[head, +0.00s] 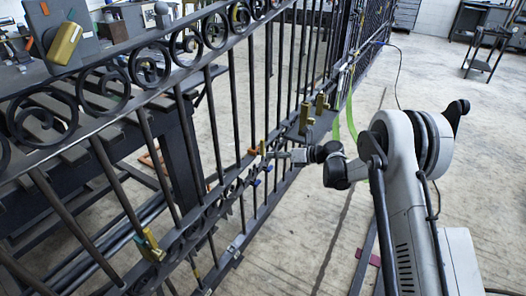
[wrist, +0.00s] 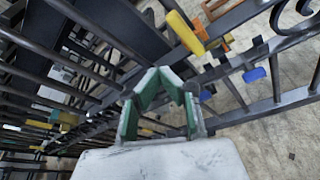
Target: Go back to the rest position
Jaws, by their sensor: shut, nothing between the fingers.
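The dark iron scroll gate (head: 106,168) runs diagonally through the head view, with rings along its top rail and upright bars below. Its bars and a scroll also fill much of the wrist view (wrist: 276,80). My gripper (head: 270,154) is at the lower rails of the gate, close to a small orange and blue clamp. I cannot tell from the head view whether it touches the gate. In the wrist view the green-padded fingers of my gripper (wrist: 160,72) come together at their tips, with nothing seen between them.
Brass-coloured clamps sit on the gate, one at the lower left (head: 150,247) and another beyond my gripper (head: 305,118). A yellow-handled clamp (wrist: 186,33) is close ahead in the wrist view. A dark workbench (head: 185,140) stands behind the gate. The concrete floor at right is mostly open.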

